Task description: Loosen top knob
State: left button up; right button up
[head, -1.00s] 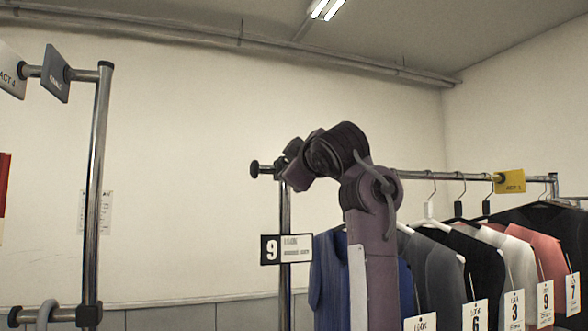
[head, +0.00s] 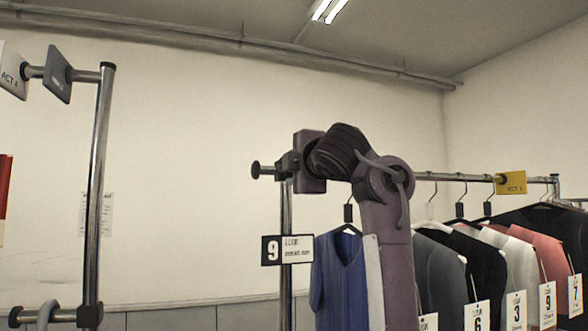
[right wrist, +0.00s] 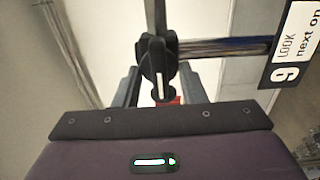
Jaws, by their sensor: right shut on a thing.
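The top knob (right wrist: 158,62) is a dark piece with a pale stripe at the rail joint, in the middle of the right wrist view. My right gripper (right wrist: 158,88) has one finger on each side of it and is shut on it; the fingertips and part of the knob are hard to make out. In the head view my right gripper (head: 290,165) is at the top of the chrome post (head: 286,215), where the post meets the rail (head: 435,176). My left gripper is in neither view.
The number 9 sign (head: 287,250) hangs on the post just below. A blue garment (head: 340,265) and several other garments hang to the right, behind my right arm. Another chrome rack post (head: 98,190) stands at left. The wall between is clear.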

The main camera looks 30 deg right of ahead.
jog(key=shift+w+f, duration=0.1)
jog(key=shift+f, duration=0.1)
jog(key=o, duration=0.6)
jog(key=shift+c, duration=0.2)
jog(key=o, duration=0.4)
jog(key=shift+a+r, duration=0.15)
jog(key=b+v, duration=0.5)
jog(key=v, duration=0.3)
jog(key=shift+b, duration=0.3)
